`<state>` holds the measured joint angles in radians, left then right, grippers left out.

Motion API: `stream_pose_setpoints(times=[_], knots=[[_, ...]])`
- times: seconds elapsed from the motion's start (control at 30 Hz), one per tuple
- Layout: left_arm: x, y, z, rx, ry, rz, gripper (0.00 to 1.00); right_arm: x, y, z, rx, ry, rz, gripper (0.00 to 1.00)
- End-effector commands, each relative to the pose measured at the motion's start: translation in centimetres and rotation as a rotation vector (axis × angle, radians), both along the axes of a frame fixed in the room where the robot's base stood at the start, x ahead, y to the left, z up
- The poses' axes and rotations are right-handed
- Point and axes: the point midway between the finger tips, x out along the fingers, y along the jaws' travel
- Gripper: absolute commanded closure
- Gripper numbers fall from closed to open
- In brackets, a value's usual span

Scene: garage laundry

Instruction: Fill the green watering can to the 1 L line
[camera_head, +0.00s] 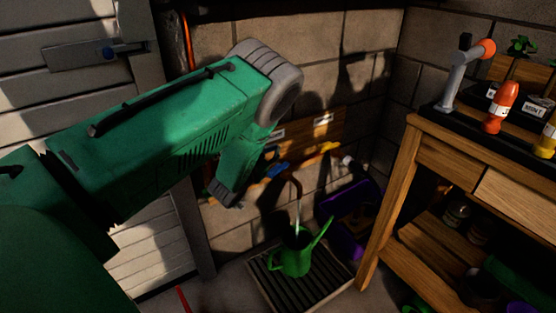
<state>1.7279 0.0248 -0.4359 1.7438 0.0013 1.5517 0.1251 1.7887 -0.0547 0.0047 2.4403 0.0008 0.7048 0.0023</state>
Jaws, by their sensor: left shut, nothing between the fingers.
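The green watering can (293,262) stands upright on a dark slatted grate (320,284) on the floor, its spout pointing up to the right. A brown curved tap (296,184) is above it, and a pale stream of water (297,215) runs down into the can's top. The water level and any 1 L line cannot be made out. My left gripper (226,194) is shut and empty, hanging to the upper left of the can and apart from it. My right gripper is not in view.
A purple crate (345,215) sits behind the can. A pale panelled door is at the left.

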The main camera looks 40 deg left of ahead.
Motion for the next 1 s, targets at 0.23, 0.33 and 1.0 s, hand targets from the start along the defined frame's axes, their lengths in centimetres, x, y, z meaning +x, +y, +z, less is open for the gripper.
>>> stream_pose_setpoints(times=[0.23, 0.33, 1.0], knots=[[-4.3, -4.9, -4.7, 0.746, 0.123, 0.071, 1.0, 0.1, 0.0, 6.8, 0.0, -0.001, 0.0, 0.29], [-6.7, -7.0, -6.4, 0.976, 0.164, 0.095, 1.0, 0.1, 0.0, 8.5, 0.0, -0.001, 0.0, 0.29], [-3.8, -7.9, -8.9, 1.251, 0.223, 0.137, 1.0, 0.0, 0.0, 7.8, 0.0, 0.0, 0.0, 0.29]])
